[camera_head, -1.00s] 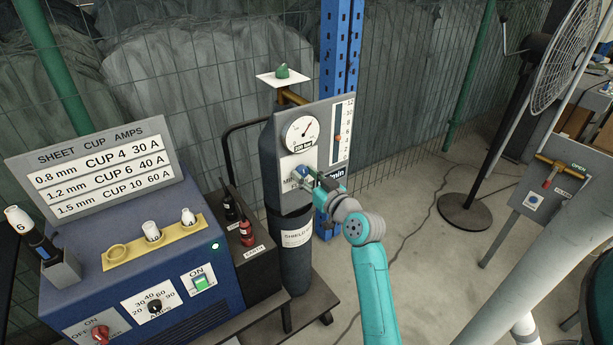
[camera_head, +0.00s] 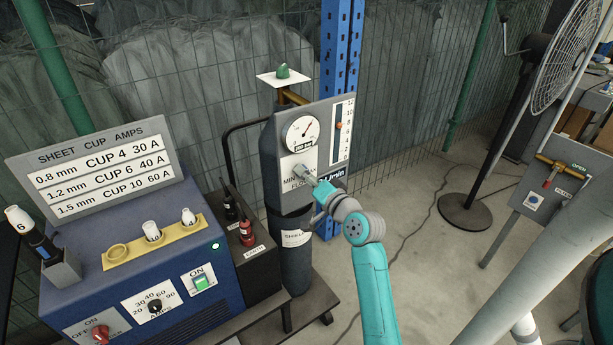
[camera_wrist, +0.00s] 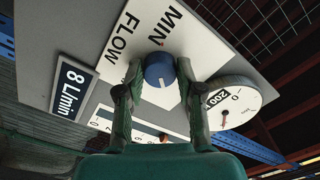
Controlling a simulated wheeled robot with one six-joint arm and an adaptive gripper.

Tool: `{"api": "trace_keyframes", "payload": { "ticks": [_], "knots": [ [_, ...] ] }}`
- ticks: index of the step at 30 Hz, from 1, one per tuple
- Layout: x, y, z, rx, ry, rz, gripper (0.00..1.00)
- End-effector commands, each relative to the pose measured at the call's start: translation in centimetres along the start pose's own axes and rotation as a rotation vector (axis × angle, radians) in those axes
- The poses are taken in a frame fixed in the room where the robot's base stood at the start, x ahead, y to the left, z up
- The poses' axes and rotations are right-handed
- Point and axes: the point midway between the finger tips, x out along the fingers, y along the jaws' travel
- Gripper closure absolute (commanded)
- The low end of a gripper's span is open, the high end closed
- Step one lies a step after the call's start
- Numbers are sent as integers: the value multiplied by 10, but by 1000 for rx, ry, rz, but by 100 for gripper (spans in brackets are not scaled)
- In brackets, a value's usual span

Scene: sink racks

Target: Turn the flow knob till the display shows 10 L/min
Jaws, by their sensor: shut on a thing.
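In the head view my gripper (camera_head: 310,181) reaches the panel front and hides the knob. The display (camera_wrist: 74,88) reads 8 L/min in the wrist view; its digits are covered in the head view. The orange float (camera_head: 341,125) in the scale is near the 8.
A round pressure gauge (camera_head: 303,132) is above the knob. The dark gas cylinder (camera_head: 295,262) stands behind and below the panel. A blue welding machine (camera_head: 180,255) is at the left. A fan (camera_head: 462,205) and a valve panel (camera_head: 540,195) stand right, with open floor between.

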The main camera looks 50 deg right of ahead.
Motion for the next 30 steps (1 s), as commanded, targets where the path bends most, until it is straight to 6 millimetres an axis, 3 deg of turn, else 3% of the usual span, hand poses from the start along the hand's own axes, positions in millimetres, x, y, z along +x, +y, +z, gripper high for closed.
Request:
{"api": "trace_keyframes", "payload": {
  "ticks": [9, 26, 27, 30],
  "knots": [
    [0, 1, 1, 133, -2, 2, 98],
    [0, 1, 1, 165, -2, 2, 98],
    [0, 1, 1, 165, -2, 2, 61],
    [0, 1, 1, 164, -1, 2, 38]
  ]
}}
